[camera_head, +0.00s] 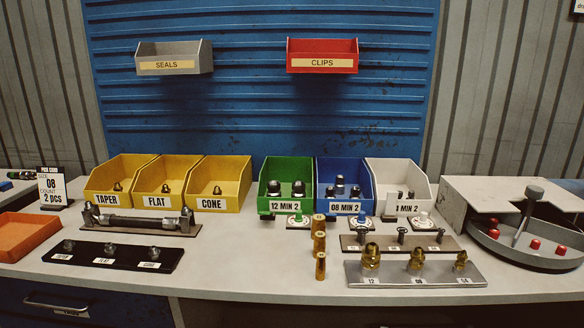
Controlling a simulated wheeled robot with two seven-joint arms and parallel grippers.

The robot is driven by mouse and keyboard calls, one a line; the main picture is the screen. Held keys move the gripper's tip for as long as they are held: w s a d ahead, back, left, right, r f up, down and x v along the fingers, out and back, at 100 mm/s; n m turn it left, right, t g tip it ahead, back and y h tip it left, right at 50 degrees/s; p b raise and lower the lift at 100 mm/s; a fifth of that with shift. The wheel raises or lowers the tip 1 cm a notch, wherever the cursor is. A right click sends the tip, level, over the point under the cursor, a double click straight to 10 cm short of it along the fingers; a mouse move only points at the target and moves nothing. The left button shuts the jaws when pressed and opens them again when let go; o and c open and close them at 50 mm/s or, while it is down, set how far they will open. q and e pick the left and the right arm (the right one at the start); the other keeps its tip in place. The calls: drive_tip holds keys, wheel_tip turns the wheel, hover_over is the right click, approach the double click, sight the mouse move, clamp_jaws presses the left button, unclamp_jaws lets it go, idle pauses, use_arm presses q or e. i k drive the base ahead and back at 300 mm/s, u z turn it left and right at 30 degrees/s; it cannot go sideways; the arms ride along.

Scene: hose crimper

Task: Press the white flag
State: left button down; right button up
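A white bin (398,181) stands at the right end of the row of bins, with small dark fittings in it and a partly covered label ending in "MIN 2". A small white disc piece (422,220) sits on the table in front of the bin's right side. I cannot tell for sure which of these is the flag. Neither of my grippers is in view.
A green bin (286,177) and a blue bin (343,178) stand left of the white one, with similar discs in front. A grey tray (510,247) is at right.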

sight(392, 196)
drive_tip(key=u, duration=2.65)
drive_tip(key=k, duration=1.75)
drive_tip(key=z, duration=1.55)
